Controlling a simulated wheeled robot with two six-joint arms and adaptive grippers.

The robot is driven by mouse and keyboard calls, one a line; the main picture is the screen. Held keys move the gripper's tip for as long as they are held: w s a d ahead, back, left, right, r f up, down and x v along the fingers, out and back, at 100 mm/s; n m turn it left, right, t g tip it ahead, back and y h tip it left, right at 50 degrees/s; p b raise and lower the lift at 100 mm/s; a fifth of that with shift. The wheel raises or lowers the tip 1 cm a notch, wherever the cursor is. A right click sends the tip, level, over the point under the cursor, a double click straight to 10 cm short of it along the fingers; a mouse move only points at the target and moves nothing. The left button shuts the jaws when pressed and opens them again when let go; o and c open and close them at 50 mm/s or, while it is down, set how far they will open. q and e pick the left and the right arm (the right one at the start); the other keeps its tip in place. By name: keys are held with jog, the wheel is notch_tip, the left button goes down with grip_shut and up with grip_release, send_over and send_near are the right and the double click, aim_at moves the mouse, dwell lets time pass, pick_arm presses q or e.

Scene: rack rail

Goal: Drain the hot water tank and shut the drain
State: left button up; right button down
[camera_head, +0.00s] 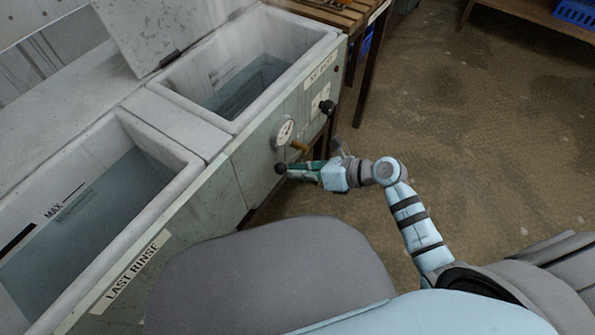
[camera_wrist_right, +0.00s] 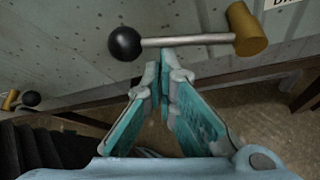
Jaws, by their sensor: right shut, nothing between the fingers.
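The far tank (camera_head: 332,48), with a dial gauge (camera_head: 284,131) on its front, holds water well below its rim. Its label is too blurred to read surely. Below the gauge is a drain lever with a black ball knob (camera_head: 281,168). In the right wrist view the lever's metal rod (camera_wrist_right: 190,41) runs across the picture from the ball to a brass hub (camera_wrist_right: 247,30). My right gripper (camera_head: 300,172) is shut and empty. Its fingertips (camera_wrist_right: 164,72) are just below the rod, near the ball; I cannot tell if they touch. My left gripper is not in view.
The near tank, labelled LAST RINSE (camera_head: 132,272), holds water. A black knob (camera_head: 327,106) sits right of the gauge. A second brass-and-black lever (camera_wrist_right: 30,98) shows at left in the wrist view. A slatted wooden bench (camera_head: 335,12) stands behind.

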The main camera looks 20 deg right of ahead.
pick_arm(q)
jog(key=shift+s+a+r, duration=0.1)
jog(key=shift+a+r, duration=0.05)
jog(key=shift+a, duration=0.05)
pick_arm(e)
jog(key=shift+r, duration=0.25)
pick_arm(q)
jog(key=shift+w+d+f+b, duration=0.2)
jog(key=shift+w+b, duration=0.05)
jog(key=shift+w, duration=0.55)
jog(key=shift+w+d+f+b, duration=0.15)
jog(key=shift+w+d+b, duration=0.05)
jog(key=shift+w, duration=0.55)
pick_arm(e)
jog(key=w+d+r+m+g+y, duration=0.1)
jog(key=w+d+r+m+y, duration=0.2)
jog(key=r+m+y, duration=0.2)
jog(key=shift+d+r+m, duration=0.15)
jog(key=shift+m, duration=0.65)
jog(key=shift+d, duration=0.15)
